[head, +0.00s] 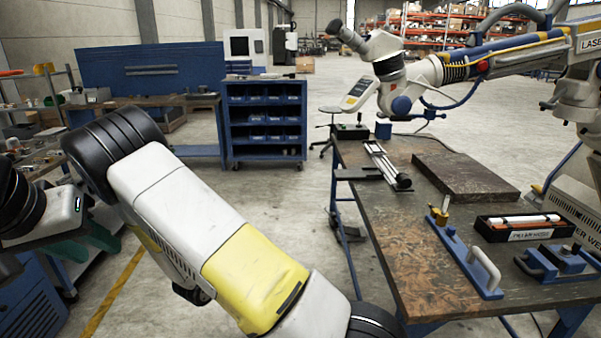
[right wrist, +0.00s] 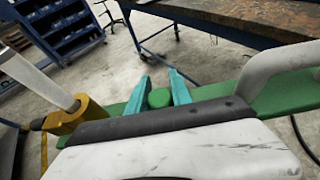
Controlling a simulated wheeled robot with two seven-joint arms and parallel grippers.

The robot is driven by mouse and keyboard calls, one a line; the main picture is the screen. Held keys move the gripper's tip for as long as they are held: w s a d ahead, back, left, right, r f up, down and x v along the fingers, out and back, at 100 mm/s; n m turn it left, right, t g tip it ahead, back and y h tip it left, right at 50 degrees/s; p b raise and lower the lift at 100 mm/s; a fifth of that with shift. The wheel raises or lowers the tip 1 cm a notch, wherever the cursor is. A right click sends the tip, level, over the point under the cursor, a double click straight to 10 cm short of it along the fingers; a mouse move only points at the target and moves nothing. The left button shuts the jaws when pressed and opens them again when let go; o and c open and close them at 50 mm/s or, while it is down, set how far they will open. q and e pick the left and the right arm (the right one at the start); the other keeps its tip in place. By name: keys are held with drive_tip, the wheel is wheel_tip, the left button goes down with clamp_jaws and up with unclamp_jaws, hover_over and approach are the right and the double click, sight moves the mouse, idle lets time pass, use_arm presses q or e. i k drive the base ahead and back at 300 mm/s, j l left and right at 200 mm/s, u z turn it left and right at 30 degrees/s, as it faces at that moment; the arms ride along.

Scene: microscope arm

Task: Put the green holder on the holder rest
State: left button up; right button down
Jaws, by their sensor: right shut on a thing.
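The green holder (right wrist: 215,92) is a long green bar with a yellow clamp (right wrist: 85,115) at its left end and a grey looped handle (right wrist: 275,68) at its right. My right gripper (right wrist: 159,78) has teal fingers on either side of a green block of the holder and is shut on it. The holder is off the table, over the floor. I cannot make out which thing is the holder rest.
The worktable (head: 425,240) carries a similar blue holder (head: 462,254), a dark slab (head: 465,177), a box of white rods (head: 525,227), a blue clamp device (head: 558,262) and a rail (head: 388,165). A microscope arm (head: 440,70) overhangs its back. Blue bins (head: 265,120) stand behind.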

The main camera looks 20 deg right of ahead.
sight(347, 173)
drive_tip(key=i+j+z, duration=0.1)
drive_tip(key=i, duration=0.35)
drive_tip(key=i+j, duration=0.3)
drive_tip(key=i+j+z, duration=0.15)
drive_tip(key=i, duration=1.75)
drive_tip(key=i+z, duration=0.2)
drive_tip(key=i, duration=0.2)
drive_tip(key=i+j+z, duration=0.2)
drive_tip(key=i, duration=0.2)
drive_tip(key=i+j+z, duration=0.2)
drive_tip(key=i, duration=0.2)
drive_tip(key=i+z, duration=0.25)
drive_tip(key=z, duration=0.25)
drive_tip(key=i+z, duration=0.25)
drive_tip(key=z, duration=0.25)
drive_tip(key=i+j+z, duration=0.25)
drive_tip(key=z, duration=0.2)
drive_tip(key=i+j+z, duration=0.15)
drive_tip(key=i+z, duration=0.15)
drive_tip(key=z, duration=0.15)
drive_tip(key=i+j+z, duration=0.2)
drive_tip(key=z, duration=0.25)
drive_tip(key=l, duration=0.5)
